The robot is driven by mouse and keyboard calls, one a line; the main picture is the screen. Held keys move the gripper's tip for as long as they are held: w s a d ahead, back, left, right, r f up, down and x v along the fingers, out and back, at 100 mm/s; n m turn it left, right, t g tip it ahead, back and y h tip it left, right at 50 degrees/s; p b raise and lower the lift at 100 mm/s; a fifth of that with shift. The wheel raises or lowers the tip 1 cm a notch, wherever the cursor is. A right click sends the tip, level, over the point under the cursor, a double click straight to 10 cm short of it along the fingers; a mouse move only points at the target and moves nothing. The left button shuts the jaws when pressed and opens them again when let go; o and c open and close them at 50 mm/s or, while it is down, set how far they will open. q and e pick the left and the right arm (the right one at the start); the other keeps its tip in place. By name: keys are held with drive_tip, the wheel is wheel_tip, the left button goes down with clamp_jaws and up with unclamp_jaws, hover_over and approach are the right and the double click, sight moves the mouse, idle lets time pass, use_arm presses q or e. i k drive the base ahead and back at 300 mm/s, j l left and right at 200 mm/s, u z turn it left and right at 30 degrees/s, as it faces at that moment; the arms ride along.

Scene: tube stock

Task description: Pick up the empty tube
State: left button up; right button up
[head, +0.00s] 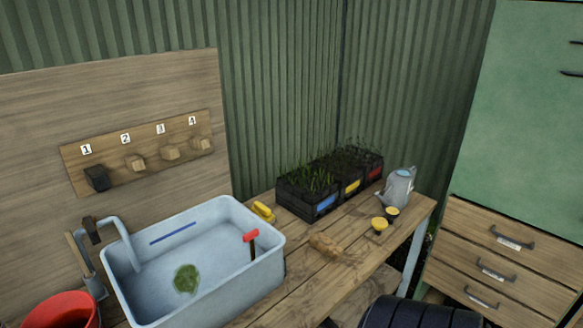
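I see nothing that I can surely tell as an empty tube. A short brown object (325,244) lies on the wooden bench to the right of the sink; I cannot tell if it is hollow. A yellow object (263,211) lies on the bench behind the sink's right corner. Two small yellow-topped pots (385,220) stand near a grey watering can (398,187). Neither of my grippers is in view.
The pale blue sink (272,262) holds a green clump, a blue strip and a red-topped tool. Black crates (296,203) of seedlings line the back. Numbered pegs (170,152) are on the wall. A red bucket (66,308) is at lower left, a dark ribbed object (415,313) at the bottom.

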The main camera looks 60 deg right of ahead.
sight(318, 240)
drive_tip(key=z, duration=2.1)
